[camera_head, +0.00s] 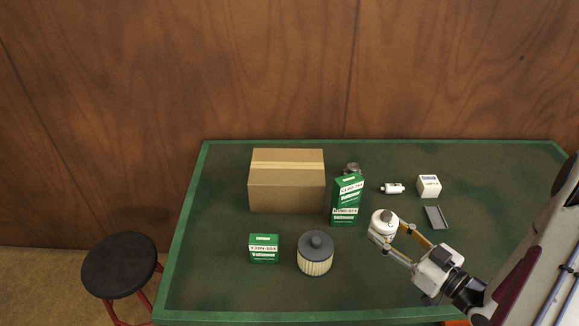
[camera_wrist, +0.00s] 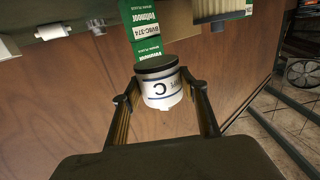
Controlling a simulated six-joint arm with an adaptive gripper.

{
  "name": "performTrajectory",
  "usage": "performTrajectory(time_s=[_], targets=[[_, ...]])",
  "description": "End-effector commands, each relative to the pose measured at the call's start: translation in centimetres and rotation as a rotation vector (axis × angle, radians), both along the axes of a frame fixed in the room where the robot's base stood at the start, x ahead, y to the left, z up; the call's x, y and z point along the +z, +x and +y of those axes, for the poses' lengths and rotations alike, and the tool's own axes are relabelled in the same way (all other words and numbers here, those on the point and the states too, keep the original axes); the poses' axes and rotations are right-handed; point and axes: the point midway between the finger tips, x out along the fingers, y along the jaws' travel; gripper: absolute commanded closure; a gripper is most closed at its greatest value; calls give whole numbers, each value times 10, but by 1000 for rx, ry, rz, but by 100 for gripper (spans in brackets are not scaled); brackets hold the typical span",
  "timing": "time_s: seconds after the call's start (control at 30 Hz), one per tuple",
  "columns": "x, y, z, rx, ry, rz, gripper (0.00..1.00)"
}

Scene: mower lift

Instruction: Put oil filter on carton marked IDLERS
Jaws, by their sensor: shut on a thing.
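A white can with a dark end and a letter C, which looks like the oil filter (camera_head: 383,224), is held between the fingers of my gripper (camera_head: 389,233). In the wrist view my gripper (camera_wrist: 160,92) is shut on the filter (camera_wrist: 161,88), one finger on each side. It appears raised above the table, right of the tall green box. No IDLERS marking is readable. A plain brown carton (camera_head: 286,190) with a tape strip stands at the back left; a small white carton (camera_head: 429,187) with a blue label stands at the right. I cannot tell which is meant.
The green table (camera_head: 220,285) also holds a tall green box (camera_head: 347,200), a low green box (camera_head: 264,248), a pleated filter with a dark top (camera_head: 315,254), a small white cylinder (camera_head: 392,188) and a grey tray (camera_head: 436,217). A stool (camera_head: 119,265) stands left of the table.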

Motion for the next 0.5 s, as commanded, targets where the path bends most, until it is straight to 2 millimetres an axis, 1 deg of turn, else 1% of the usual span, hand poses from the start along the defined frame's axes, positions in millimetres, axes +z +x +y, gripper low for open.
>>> performTrajectory(time_s=[0.03, 0.2, 0.5], targets=[[4, 5, 11, 54, -5, -5, 84], [12, 16, 47, 209, -3, -5, 84], [22, 34, 105, 362, 0, -3, 84]])
